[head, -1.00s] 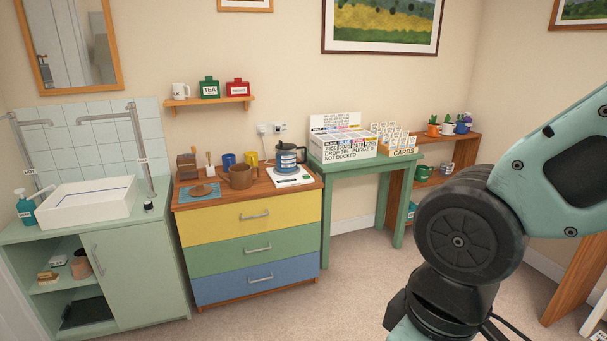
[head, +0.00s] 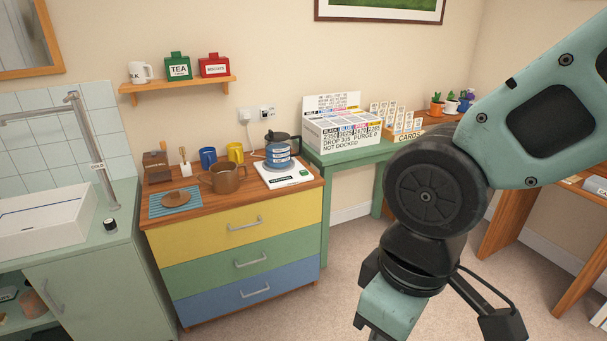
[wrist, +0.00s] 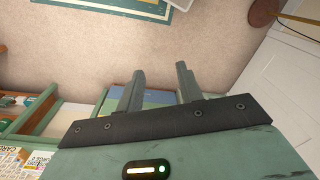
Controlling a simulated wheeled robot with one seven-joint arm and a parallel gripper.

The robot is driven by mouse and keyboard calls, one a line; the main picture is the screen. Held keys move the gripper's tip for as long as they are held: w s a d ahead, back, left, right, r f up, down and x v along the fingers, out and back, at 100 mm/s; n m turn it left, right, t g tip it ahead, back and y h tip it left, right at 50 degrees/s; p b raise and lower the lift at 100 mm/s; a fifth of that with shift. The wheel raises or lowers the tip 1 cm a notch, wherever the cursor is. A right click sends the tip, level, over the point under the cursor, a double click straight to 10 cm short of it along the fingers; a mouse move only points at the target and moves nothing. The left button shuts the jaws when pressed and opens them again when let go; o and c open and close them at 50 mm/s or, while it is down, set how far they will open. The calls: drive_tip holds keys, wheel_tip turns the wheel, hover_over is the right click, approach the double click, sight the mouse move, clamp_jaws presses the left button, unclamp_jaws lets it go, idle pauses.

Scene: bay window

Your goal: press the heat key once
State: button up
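A dark kettle (head: 270,140) with a blue band stands on a white base (head: 298,177) at the right end of the drawer chest top. The base's front has small green and dark markings, too small to read, so I cannot make out which is the heat key. My gripper shows in the wrist view with two fingers (wrist: 160,84) apart and nothing between them. It hangs over the carpet, well away from the kettle base. In the head view my arm is at the right, and the fingers are not clearly seen.
The chest (head: 243,255) also bears a brown mug (head: 226,180), blue and yellow mugs and a blue mat (head: 158,204). A green table (head: 349,155) with a white lettered box (head: 343,132) stands to its right. A sink (head: 40,222) is at left. Carpet in front is clear.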

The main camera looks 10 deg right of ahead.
clamp_jaws()
idle(1.6)
